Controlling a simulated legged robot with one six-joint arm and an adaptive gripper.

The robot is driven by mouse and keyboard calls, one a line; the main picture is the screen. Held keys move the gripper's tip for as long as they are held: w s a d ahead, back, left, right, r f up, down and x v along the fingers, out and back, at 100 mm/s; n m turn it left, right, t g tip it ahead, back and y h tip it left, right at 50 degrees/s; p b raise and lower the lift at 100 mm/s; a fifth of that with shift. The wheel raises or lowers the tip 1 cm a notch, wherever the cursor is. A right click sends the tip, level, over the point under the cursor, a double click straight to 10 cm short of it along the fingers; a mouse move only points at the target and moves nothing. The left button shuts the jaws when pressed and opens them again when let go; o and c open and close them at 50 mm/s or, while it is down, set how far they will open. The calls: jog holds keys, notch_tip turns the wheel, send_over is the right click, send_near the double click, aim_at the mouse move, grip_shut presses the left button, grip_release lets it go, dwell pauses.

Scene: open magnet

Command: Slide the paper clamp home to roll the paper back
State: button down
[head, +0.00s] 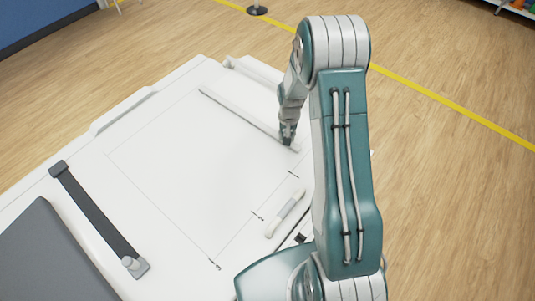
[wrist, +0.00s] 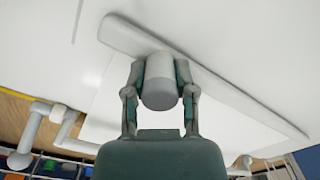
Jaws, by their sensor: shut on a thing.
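The paper clamp appears to be the long pale grey bar (head: 240,112) lying across the white board (head: 150,120) in the head view. In the wrist view the bar (wrist: 225,93) runs from upper left to lower right, with a round grey knob (wrist: 159,82) near its left end. My gripper (head: 288,138) is at the bar's near right end. In the wrist view my gripper (wrist: 160,75) has its two fingers closed on either side of the knob. The knob's base is partly hidden. A large pale paper area with thin printed lines lies on the board.
A dark strip (head: 95,208) with a grey knob (head: 130,263) crosses the board at left, beside a dark grey pad (head: 45,260). A white bar-shaped piece (head: 286,213) lies near my arm. The board between bar and strip is clear. Wooden floor surrounds the board.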

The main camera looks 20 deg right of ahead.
jog(key=w+d, duration=0.1)
jog(key=d, duration=0.1)
jog(key=w+d, duration=0.3)
jog(key=d, duration=0.2)
jog(key=shift+w+d+f, duration=0.1)
jog(key=shift+w, duration=0.25)
jog(key=shift+w+d, duration=0.35)
jog(key=shift+d, duration=0.05)
jog(key=shift+c, duration=2.1)
grip_release()
jog(key=shift+d, duration=0.2)
notch_tip(320, 180, up, 12)
jog(key=shift+w, duration=0.1)
